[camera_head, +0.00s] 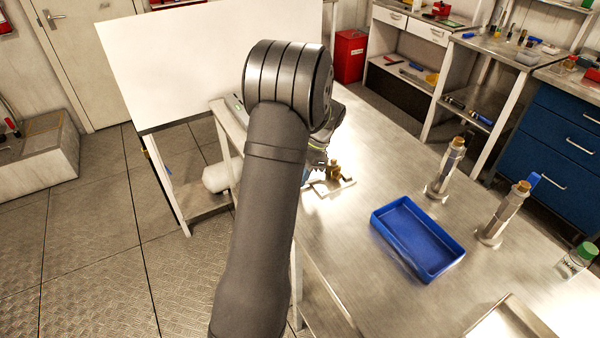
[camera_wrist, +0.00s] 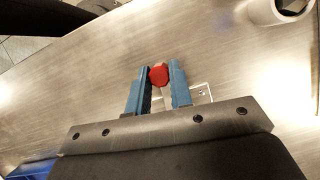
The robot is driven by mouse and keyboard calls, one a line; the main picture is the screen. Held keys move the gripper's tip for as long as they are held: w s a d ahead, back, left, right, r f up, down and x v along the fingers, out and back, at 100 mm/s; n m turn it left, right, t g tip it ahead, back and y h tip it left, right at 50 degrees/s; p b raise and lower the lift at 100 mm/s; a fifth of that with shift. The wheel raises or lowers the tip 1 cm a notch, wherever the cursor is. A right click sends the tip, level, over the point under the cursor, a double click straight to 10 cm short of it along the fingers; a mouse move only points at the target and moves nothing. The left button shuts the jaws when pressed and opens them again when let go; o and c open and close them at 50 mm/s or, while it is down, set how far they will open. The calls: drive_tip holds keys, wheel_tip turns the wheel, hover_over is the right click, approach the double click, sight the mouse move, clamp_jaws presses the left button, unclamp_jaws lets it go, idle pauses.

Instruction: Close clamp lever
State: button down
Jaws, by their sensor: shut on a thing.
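My gripper (camera_wrist: 158,80) shows in the wrist view with two blue fingers on either side of a red piece (camera_wrist: 159,75), shut on it. The red piece looks like the grip of the clamp lever; the rest of the lever is hidden behind the fingers. Part of a light plate (camera_wrist: 203,95) shows just right of the fingers. In the head view my arm covers most of the gripper. A small brass-coloured fitting (camera_head: 334,168) stands on a light plate (camera_head: 345,184) beside it at the bench's left edge. The lever's angle cannot be made out.
A blue tray (camera_head: 459,258) lies on the metal bench (camera_head: 370,300). Two upright metal cylinders (camera_head: 445,170) (camera_head: 502,215) stand right of it. A green-capped jar (camera_head: 577,260) is at the far right. Bare bench lies between the fitting and the tray.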

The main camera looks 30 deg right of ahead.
sight(321, 177)
drive_tip(key=shift+s+n, duration=0.25)
drive_tip(key=shift+n, duration=0.05)
idle(0.4)
drive_tip(key=c, duration=1.3)
unclamp_jaws()
drive_tip(key=v, duration=1.7)
drive_tip(key=shift+w+r, duration=0.2)
drive_tip(key=shift+w, duration=0.1)
drive_tip(key=x, duration=1.7)
drive_tip(key=shift+s+f, duration=0.25)
drive_tip(key=shift+s, duration=0.05)
